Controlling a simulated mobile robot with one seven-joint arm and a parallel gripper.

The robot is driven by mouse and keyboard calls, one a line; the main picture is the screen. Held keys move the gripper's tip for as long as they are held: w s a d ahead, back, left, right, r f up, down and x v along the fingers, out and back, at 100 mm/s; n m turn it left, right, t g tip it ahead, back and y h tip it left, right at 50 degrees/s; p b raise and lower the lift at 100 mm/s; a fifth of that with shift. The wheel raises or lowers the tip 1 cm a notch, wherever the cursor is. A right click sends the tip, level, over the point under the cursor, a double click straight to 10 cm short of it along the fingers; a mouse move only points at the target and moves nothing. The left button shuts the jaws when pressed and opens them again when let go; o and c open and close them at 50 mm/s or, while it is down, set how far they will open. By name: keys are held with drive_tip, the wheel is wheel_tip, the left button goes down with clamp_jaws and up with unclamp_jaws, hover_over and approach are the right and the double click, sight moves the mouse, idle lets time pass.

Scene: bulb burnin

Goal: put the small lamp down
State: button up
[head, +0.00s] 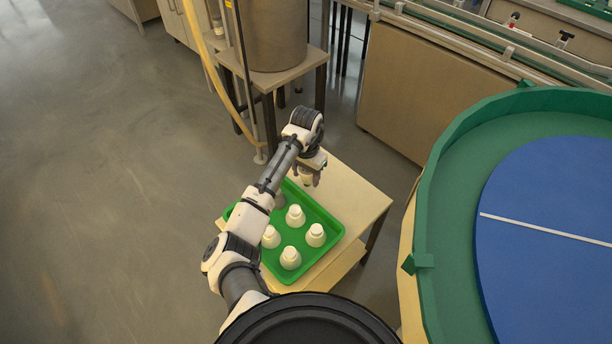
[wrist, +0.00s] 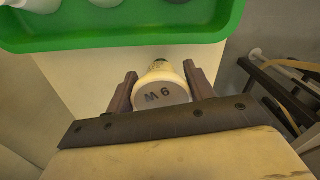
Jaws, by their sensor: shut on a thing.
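My gripper (head: 312,168) is shut on a small lamp, with one dark finger on each side of it in the wrist view (wrist: 161,88). The small lamp (wrist: 162,92) is cream white, and its flat face towards the camera bears a dark marking like "9 W" upside down. In the head view the lamp (head: 307,180) hangs below the gripper, by the far edge of the green tray (head: 333,222). In the wrist view it shows over the bare pale table top (wrist: 85,85), beside the tray. I cannot tell whether it touches the table.
Several white lamps (head: 295,215) stand in the tray; my arm hides part of it. The table (head: 362,195) has free room right of the tray. A stand with a large drum (head: 272,35) is behind, and a green-rimmed round blue table (head: 545,200) is at right.

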drive_tip(key=shift+f, duration=0.5)
drive_tip(key=shift+f, duration=0.15)
drive_tip(key=o, duration=1)
wheel_tip(320, 180, up, 12)
drive_tip(key=shift+r+p, duration=0.2)
drive_tip(key=shift+p, duration=0.15)
